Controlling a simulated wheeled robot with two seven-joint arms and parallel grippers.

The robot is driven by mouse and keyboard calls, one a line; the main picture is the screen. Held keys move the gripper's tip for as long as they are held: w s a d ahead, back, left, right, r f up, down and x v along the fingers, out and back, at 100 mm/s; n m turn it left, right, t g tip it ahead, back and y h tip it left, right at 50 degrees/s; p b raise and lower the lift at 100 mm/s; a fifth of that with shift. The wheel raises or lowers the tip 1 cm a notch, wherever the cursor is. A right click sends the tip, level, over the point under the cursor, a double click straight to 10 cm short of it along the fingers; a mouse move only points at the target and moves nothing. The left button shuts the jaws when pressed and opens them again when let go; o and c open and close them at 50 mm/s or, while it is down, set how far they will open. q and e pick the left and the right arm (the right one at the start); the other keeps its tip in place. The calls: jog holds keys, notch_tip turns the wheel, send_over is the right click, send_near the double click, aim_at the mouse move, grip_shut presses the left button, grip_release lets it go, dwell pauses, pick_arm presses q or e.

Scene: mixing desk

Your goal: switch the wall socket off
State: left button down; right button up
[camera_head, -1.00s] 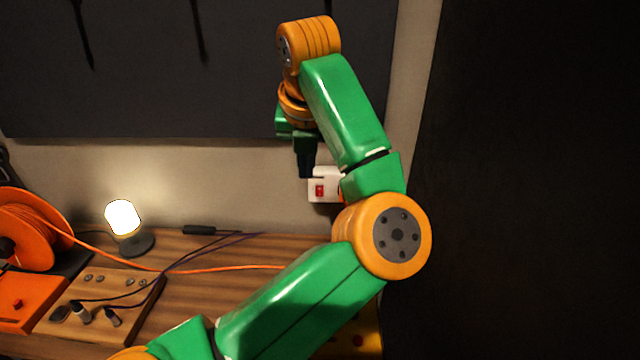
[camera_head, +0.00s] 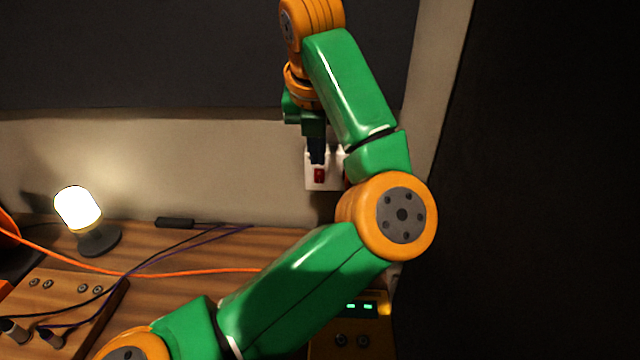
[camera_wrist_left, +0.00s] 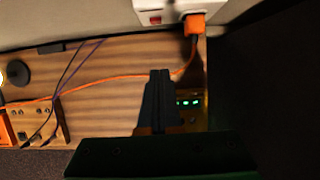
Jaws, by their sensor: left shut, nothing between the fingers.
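The white wall socket (camera_head: 335,181) is on the beige wall above the desk, with a red switch (camera_head: 319,176) on its left part. My forearm covers its right side in the head view. In the left wrist view the socket (camera_wrist_left: 172,13) is at the top edge, its red switch (camera_wrist_left: 155,20) showing, with an orange plug (camera_wrist_left: 195,23) in its right part. My left gripper (camera_head: 317,161) is shut and empty, its dark fingertips just above the red switch in the head view. Whether they touch the socket I cannot tell. The closed fingers (camera_wrist_left: 160,73) also show in the wrist view.
A lit lamp (camera_head: 78,208) stands on the wooden desk (camera_head: 185,255) at the left. An orange cable (camera_head: 190,272) and dark cables cross the desk. A box with green lights (camera_head: 360,307) sits below my arm. A dark panel hangs above the socket.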

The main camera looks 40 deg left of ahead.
aim_at(320, 171)
pick_arm(q)
jog(key=shift+w+a+f, duration=0.15)
jog(key=shift+w+f, duration=0.05)
jog(key=shift+f, duration=0.05)
jog(key=shift+s+f, duration=0.1)
jog(key=w+a+f+p, duration=0.1)
jog(key=f, duration=0.1)
jog(key=w+a+f+p, duration=0.1)
jog(key=w+f+p, duration=0.1)
jog(key=f, duration=0.1)
jog(key=w+a+f+p, duration=0.1)
jog(key=a+f, duration=0.1)
jog(key=f, duration=0.1)
jog(key=shift+w, duration=0.4)
jog(key=shift+w+a+f+p, duration=0.25)
jog(key=shift+w+a+p, duration=0.15)
jog(key=shift+w+p, duration=0.05)
jog(key=shift+f, duration=0.1)
jog(key=shift+w, duration=0.1)
